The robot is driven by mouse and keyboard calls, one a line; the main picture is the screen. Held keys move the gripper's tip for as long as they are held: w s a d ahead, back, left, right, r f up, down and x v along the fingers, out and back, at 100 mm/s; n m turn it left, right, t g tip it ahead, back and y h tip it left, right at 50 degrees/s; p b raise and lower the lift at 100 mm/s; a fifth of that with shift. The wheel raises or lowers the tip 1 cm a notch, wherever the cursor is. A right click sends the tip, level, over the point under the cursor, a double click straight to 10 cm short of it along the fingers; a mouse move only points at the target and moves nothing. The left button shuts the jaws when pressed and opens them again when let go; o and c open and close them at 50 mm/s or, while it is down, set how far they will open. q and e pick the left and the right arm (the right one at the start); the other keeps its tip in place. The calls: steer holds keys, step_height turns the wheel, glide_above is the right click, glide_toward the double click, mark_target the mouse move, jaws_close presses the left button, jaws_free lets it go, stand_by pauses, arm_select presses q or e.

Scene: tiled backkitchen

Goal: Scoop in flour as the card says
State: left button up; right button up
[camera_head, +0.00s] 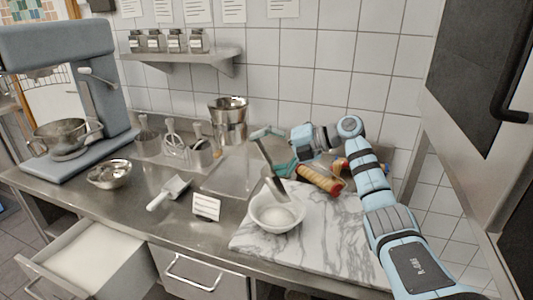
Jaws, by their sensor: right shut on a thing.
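My right gripper (265,151) reaches in from the right and is shut on the dark handle of a metal scoop-like tool (277,187). The tool is tilted, its metal end low over the white bowl (259,222); I cannot tell whether it touches the bowl. White, flour-like stuff (279,216) shows in the bowl, which stands on the marble slab. A small card (206,207) stands to the left of the bowl; its writing is too small to read. A white scoop (171,192) lies on the steel counter. My left gripper is not in view.
A rolling pin (320,180) lies behind the bowl on the marble slab (335,240). A metal bowl (110,174) and a mixer (65,95) stand at the left. Steel pots (229,120) stand at the back. An open drawer (90,262) juts out at the front left.

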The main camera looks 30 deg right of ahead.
steer(key=shift+r+n+g+h+p, duration=0.35)
steer(key=shift+r+h+p, duration=0.5)
steer(key=shift+p, duration=1.75)
steer(key=shift+r+n+g+h+p, duration=0.15)
steer(key=shift+r+g+h+p, duration=0.65)
steer(key=shift+p, duration=1.8)
steer(key=shift+r+n+h+b, duration=0.35)
steer(key=shift+r+h, duration=0.3)
steer(key=shift+r, duration=0.25)
steer(key=shift+g, duration=0.25)
steer(key=shift+a, duration=0.1)
